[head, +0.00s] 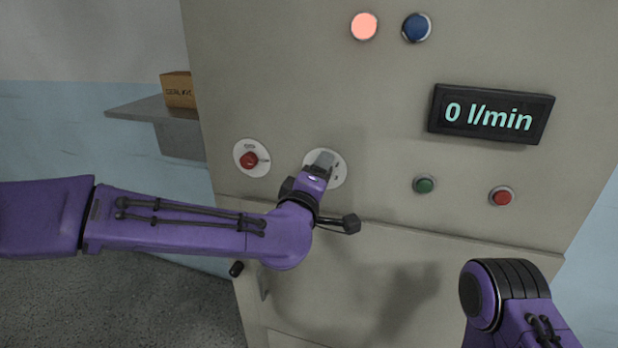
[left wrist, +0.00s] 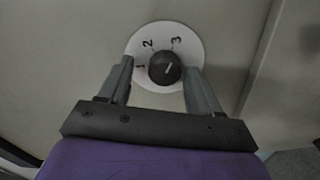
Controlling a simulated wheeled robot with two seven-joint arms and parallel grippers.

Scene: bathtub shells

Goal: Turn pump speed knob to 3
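The pump speed knob (left wrist: 165,68) is a round black knob on a white dial plate (left wrist: 193,47) marked 1, 2 and 3. Its white line slants up and right, roughly toward the 3. My left gripper (left wrist: 159,72) is open, with one finger on each side of the knob; a gap shows at the left finger, and contact on the right is unclear. In the head view my left gripper (head: 322,161) is at the dial plate (head: 340,170) and hides the knob. The display (head: 490,114) reads 0 l/min. My right gripper is out of view.
A red rotary switch (head: 249,160) on a white plate is left of the dial. A green button (head: 425,184) and a red button (head: 501,196) are to the right. A lit pink lamp (head: 364,26) and a blue button (head: 416,27) are above. A cardboard box (head: 179,90) stands on a shelf.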

